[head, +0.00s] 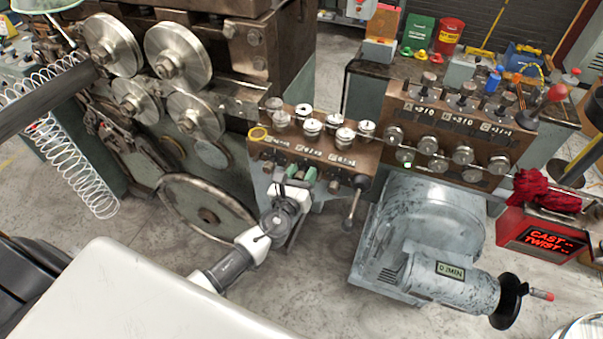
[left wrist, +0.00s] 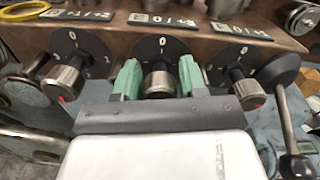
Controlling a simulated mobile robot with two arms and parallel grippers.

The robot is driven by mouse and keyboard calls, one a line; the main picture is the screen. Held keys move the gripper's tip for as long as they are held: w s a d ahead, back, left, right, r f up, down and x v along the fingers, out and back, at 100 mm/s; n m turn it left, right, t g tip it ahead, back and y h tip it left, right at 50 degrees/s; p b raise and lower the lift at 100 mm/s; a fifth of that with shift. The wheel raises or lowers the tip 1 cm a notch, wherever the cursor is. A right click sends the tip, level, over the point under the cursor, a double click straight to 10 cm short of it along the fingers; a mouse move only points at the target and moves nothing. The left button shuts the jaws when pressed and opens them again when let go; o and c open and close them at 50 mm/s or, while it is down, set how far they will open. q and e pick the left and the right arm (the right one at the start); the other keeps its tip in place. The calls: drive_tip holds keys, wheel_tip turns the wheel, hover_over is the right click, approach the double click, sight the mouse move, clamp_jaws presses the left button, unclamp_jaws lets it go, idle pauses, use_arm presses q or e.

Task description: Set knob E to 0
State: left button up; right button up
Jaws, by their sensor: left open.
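Three knobs with black dials sit in a row under small plates on the brown panel (left wrist: 225,35). The letters on the plates are too small or skewed to read surely, so I cannot confirm which knob is E. My left gripper (head: 301,173) is at the middle knob (left wrist: 158,80). In the left wrist view its green fingers (left wrist: 158,82) stand open on either side of this knob. The middle dial (left wrist: 161,46) shows a 0 at the top; the knob's lower part and any red mark are hidden by the gripper. My right gripper is not in view.
The left knob (left wrist: 63,80) and right knob (left wrist: 245,86) stand close beside the fingers, each with a red mark. A lever with a dark ball (left wrist: 281,70) is at right. Rollers (head: 312,128) line the panel above. A grey motor (head: 430,230) stands right.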

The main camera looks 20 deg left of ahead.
use_arm(q)
drive_tip(key=c, duration=0.6)
drive_tip(key=n+b, duration=0.2)
drive_tip(key=n, duration=0.1)
drive_tip(key=shift+f, duration=0.15)
drive_tip(key=n+b, duration=0.2)
drive_tip(key=n, duration=0.2)
drive_tip(key=shift+n, duration=0.4)
drive_tip(key=n+b, duration=0.2)
drive_tip(key=n, duration=0.3)
drive_tip(key=shift+n+b, duration=0.35)
drive_tip(key=shift+n, duration=2.25)
